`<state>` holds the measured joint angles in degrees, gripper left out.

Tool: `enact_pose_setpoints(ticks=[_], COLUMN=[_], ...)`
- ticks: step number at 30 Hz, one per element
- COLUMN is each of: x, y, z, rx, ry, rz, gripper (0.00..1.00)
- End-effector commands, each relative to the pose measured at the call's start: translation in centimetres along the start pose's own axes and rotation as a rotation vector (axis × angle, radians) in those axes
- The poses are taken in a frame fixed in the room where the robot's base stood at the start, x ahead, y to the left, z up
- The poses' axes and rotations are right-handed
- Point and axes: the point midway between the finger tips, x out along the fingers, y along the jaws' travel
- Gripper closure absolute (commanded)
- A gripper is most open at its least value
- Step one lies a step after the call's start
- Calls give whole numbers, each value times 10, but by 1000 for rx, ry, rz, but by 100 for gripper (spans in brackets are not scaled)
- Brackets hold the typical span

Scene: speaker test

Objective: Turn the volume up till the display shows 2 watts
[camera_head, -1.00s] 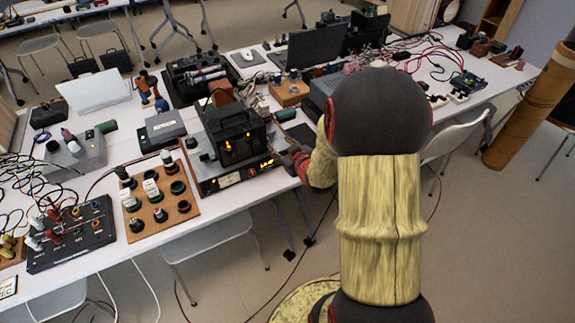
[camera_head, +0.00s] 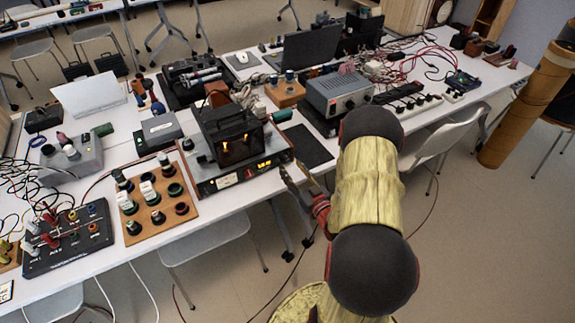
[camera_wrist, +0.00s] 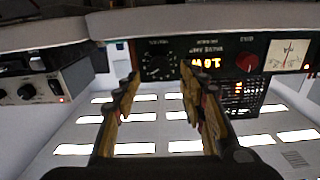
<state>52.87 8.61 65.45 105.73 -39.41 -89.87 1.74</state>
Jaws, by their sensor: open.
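The amplifier (camera_head: 240,174) stands at the table's front edge, with glowing tubes in a dark cage on top. Its panel shows upside down in the wrist view, with a lit orange display (camera_wrist: 205,63) that seems to read about 1.0 W, too small to be sure. A black knob with a dial scale (camera_wrist: 157,66), seemingly the volume knob, lies beside the display. My gripper (camera_wrist: 160,74) is open and empty, its fingertips on either side of this knob in the picture; contact cannot be told. In the head view my gripper (camera_head: 292,170) is at the panel's right end.
The panel also bears a red knob (camera_wrist: 247,62) and a needle meter (camera_wrist: 289,55). A grey device with a knob (camera_head: 338,92) and a dark flat pad (camera_head: 308,146) lie to the right. A wooden board with several sockets (camera_head: 158,203) is to the left. The floor in front is mostly open.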

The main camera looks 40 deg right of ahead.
Motion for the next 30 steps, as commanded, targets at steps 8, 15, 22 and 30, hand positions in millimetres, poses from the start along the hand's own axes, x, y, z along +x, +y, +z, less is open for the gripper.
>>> enact_pose_setpoints(ticks=[8,15,22,30], x=[34,38,38,38], y=[0,0,0,0], z=[1,0,0,0], rx=[0,0,0,0], ry=[0,-1,-1,-1], rz=[-1,2,2,1], gripper=[58,58,65,80])
